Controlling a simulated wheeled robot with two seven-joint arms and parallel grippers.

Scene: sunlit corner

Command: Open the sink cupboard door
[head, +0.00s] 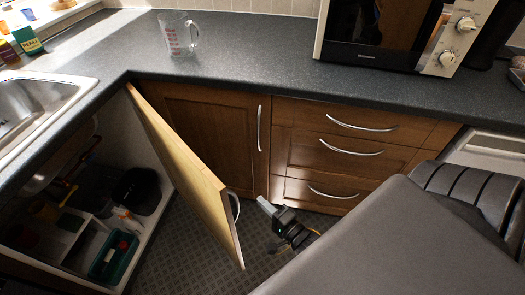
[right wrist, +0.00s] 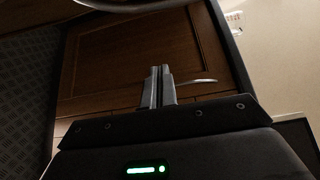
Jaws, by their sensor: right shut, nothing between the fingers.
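The sink cupboard door (head: 190,170) stands wide open below the sink (head: 40,105), swung out into the room. Its curved metal handle (head: 235,207) shows at the door's outer side near the free edge. My right gripper (head: 265,203) is just right of that handle, apart from it, low over the floor. In the right wrist view its fingers (right wrist: 159,72) are together and empty, with a wooden cupboard front (right wrist: 120,60) beyond them. The cupboard interior (head: 75,215) is exposed. My left gripper is not in view.
A closed corner cupboard (head: 205,125) and a drawer unit (head: 345,145) stand behind and right of the door. A measuring jug (head: 178,35) and microwave (head: 390,35) sit on the worktop (head: 255,65). A green tub (head: 112,258) is inside the cupboard. Patterned floor (head: 185,250) is clear beside the door.

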